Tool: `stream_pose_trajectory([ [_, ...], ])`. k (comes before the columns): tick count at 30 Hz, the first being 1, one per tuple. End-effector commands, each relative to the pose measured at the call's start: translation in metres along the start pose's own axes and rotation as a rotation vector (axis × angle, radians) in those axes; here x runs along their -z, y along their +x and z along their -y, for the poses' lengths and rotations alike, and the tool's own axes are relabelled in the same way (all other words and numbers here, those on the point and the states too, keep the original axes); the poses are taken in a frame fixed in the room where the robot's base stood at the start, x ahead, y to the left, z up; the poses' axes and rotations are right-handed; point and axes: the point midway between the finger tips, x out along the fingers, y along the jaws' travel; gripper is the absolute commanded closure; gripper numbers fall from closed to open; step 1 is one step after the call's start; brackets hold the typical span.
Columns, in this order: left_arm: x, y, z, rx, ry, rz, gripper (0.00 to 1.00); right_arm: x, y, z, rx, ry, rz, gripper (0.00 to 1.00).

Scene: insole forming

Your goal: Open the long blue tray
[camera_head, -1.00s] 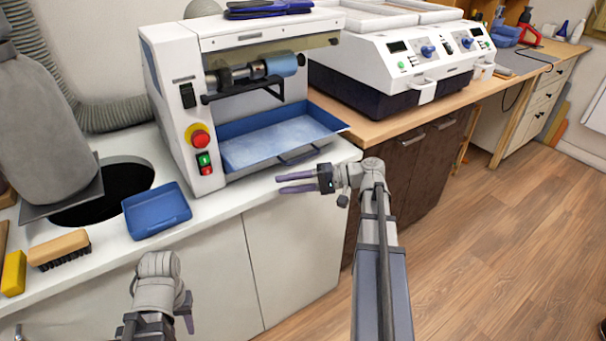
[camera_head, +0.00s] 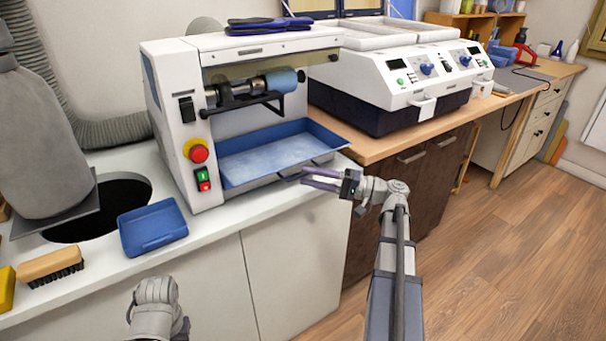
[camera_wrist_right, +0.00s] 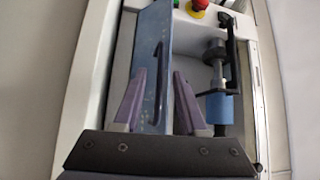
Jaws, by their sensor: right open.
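The long blue tray (camera_head: 270,156) sits in the lower front of the white grinding machine (camera_head: 165,95), below its roller. It has a dark bar handle on its front face, which shows in the right wrist view between the fingers. My right gripper (camera_head: 312,179) is open at the right part of the tray's front; in the right wrist view its purple fingers (camera_wrist_right: 160,105) stand apart on either side of the tray front. I cannot tell whether they touch it. My left arm shows at the bottom left, and its fingers are out of frame.
A small blue tray (camera_head: 152,227) and a brush (camera_head: 50,266) lie on the white counter, near a round dark hole. A white two-unit machine (camera_head: 400,80) stands on the wooden counter to the right. The floor at right is clear.

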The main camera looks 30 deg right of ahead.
Motion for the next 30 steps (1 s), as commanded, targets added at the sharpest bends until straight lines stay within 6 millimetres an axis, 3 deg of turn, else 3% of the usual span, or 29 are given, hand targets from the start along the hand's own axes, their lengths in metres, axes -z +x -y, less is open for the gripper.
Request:
stream_pose_trajectory([
  [6, 0.000, -0.003, 0.000, 0.000, 0.000, 0.000, 0.59, 0.000, 0.021, 0.000, 0.000, 0.000, 0.001, 0.59],
  [17, 0.000, -0.003, 0.000, 0.000, 0.000, 0.000, 0.59, 0.000, 0.024, 0.000, -0.001, -0.001, 0.000, 0.60],
  [27, 0.000, -0.003, 0.000, 0.000, 0.000, 0.000, 0.59, 0.000, 0.024, 0.000, -0.001, 0.000, 0.000, 0.98],
  [30, 0.000, -0.003, 0.000, 0.000, 0.000, 0.000, 0.59, 0.000, 0.024, 0.000, -0.001, 0.000, 0.000, 1.00],
])
